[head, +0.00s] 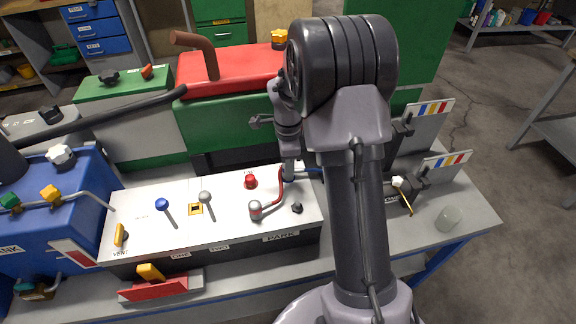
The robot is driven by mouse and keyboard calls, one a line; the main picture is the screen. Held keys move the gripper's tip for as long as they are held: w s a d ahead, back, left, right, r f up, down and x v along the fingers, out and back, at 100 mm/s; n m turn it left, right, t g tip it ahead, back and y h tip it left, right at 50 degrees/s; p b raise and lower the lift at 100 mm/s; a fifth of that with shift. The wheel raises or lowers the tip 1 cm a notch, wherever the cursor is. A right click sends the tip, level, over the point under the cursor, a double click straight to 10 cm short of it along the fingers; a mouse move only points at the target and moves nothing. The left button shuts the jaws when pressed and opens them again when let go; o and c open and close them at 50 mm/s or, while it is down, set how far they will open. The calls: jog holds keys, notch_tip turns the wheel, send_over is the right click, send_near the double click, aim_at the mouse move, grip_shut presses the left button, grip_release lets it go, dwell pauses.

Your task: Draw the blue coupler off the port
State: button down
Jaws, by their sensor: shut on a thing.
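My gripper (289,174) points down at the back right of the white-topped panel (228,232), and its jaws are shut. A short blue length (315,170), looking like the blue coupler's hose, shows just right of the jaws and runs behind my arm. The coupler body is mostly hidden in the jaws. The port is not clearly visible, so I cannot tell whether the coupler is seated on it or apart. A grey capped fitting (255,209) with a red hose (280,190) stands at left; the hose curves up close beside the jaws.
A red knob (251,181), a blue-knobbed lever (163,204) and a grey-knobbed lever (205,198) stand on the panel. A blue tank (55,215) is at left, a red-topped green machine (235,75) behind. My arm hides the bench's middle right.

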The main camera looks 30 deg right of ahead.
jog(key=shift+r, duration=0.55)
jog(key=shift+p, duration=0.3)
jog(key=shift+r, duration=0.4)
jog(key=shift+r+p, duration=0.15)
jog(key=shift+p, duration=0.2)
jog(key=shift+r+p, duration=1.4)
jog(key=shift+r, duration=0.65)
jog(key=shift+f, duration=0.1)
